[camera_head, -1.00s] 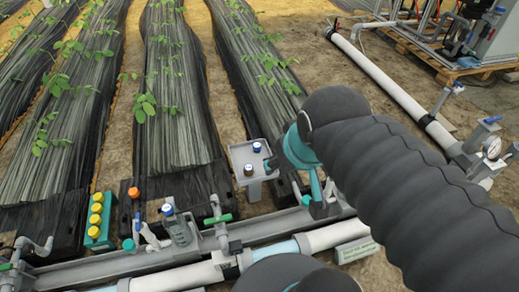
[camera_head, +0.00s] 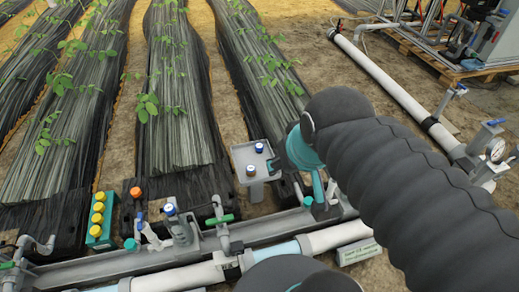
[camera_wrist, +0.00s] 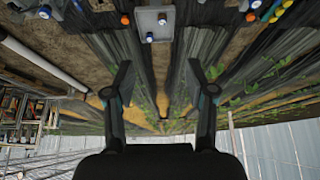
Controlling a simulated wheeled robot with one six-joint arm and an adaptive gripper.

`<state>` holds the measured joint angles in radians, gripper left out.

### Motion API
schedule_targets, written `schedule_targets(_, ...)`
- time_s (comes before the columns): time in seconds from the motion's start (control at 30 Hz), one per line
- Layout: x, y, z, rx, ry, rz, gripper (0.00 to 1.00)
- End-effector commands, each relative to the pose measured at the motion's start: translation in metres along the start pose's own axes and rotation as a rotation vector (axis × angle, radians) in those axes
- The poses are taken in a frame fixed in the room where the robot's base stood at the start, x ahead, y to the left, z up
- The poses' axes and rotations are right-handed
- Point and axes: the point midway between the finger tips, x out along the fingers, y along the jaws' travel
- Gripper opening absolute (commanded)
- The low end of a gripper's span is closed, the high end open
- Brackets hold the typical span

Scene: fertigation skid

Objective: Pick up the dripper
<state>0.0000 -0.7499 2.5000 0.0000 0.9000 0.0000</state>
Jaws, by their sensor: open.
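I cannot tell for sure which item is the dripper; several small capped pieces show. On a grey tray (camera_head: 240,158) stand a blue-capped white piece (camera_head: 259,147) and a brown-topped white piece (camera_head: 250,170). The tray also shows at the top of the wrist view (camera_wrist: 143,24). Several yellow-capped pieces (camera_head: 98,207) sit in a green rack (camera_head: 92,236) at the left. An orange-capped piece (camera_head: 135,192) stands to the right of the rack. My gripper (camera_wrist: 159,75) is open and empty, its two fingers well apart. In the head view my arm hides most of it.
Grey and white pipes with valves (camera_head: 180,278) run along the front. A long white pipe (camera_head: 395,90) and a pallet of equipment (camera_head: 480,68) lie at the right. Black-covered plant rows (camera_head: 178,115) stretch behind. Bare soil lies right of the rows.

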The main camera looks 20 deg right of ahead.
Motion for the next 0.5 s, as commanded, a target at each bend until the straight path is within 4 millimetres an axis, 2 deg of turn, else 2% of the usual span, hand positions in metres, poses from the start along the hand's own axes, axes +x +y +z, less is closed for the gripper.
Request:
schedule_targets(0.13, 0.014, 0.002, 0.004, 0.006, -0.032, 0.003, 0.49)
schedule_targets(0.27, 0.042, 0.004, 0.009, 0.012, -0.118, 0.005, 0.49)
schedule_targets(0.5, 0.092, 0.01, -0.015, 0.029, -0.249, 0.011, 0.49)
